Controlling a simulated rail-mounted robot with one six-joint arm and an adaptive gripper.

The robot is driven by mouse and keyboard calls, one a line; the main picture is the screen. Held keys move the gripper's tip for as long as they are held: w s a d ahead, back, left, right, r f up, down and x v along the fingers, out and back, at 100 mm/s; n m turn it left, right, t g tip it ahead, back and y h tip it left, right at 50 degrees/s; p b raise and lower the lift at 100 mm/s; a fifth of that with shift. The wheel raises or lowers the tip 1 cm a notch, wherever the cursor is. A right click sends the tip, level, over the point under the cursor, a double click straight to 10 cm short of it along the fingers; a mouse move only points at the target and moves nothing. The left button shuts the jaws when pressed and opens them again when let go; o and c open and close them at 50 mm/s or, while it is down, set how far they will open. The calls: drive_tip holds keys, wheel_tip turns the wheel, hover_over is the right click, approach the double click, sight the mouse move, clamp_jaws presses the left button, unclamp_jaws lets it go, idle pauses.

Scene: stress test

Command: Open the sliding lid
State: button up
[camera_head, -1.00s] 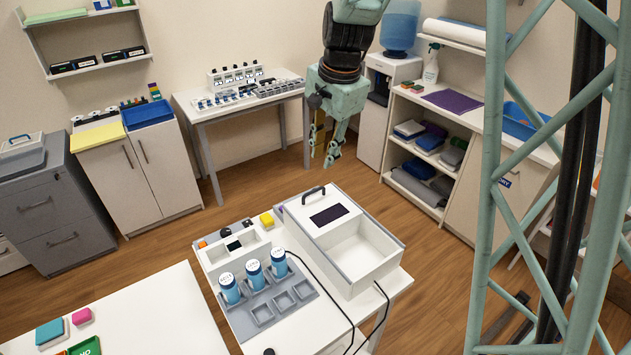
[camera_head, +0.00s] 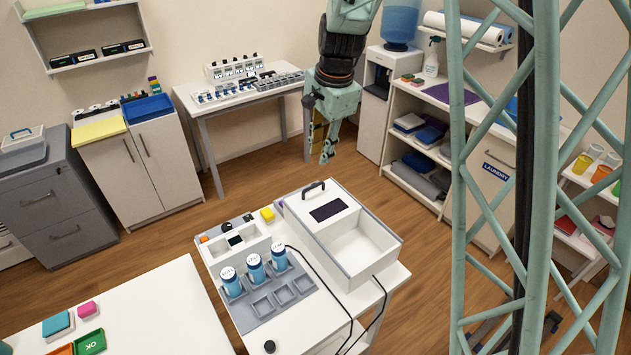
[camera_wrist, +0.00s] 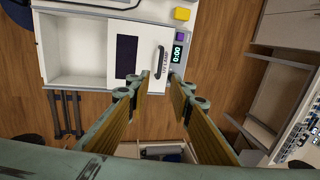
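The sliding lid (camera_head: 318,207) is a white panel with a dark window and a black handle (camera_head: 313,186), on a white box (camera_head: 350,262). It covers the back part; the front part is an open, empty compartment. In the wrist view the lid (camera_wrist: 127,78) has its handle (camera_wrist: 159,62) on the right side, and the open compartment (camera_wrist: 75,50) is at left. My gripper (camera_head: 326,150) hangs above and behind the box, apart from it. In the wrist view my gripper (camera_wrist: 158,90) has its fingers spread with nothing between them, below the handle in the picture.
Blue-and-white bottles (camera_head: 255,268) stand in a grey rack (camera_head: 265,305) left of the box. A yellow block (camera_head: 267,214) and a small display (camera_wrist: 177,53) sit by the lid's handle end. Black cables (camera_head: 325,280) run beside the box. Wooden floor (camera_head: 250,175) is clear behind the table.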

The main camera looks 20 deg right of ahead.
sight(315, 185)
drive_tip(key=shift+w+a+f, duration=0.15)
drive_tip(key=shift+w+f, duration=0.25)
drive_tip(key=shift+f, duration=1.85)
drive_tip(key=shift+w+a+f, duration=0.15)
drive_tip(key=shift+w+f, duration=0.3)
drive_tip(key=shift+f, duration=1.75)
drive_tip(key=shift+w+a+f, duration=0.15)
drive_tip(key=shift+w+f, duration=0.25)
drive_tip(key=shift+f, duration=1.85)
drive_tip(key=shift+c, duration=0.2)
clamp_jaws()
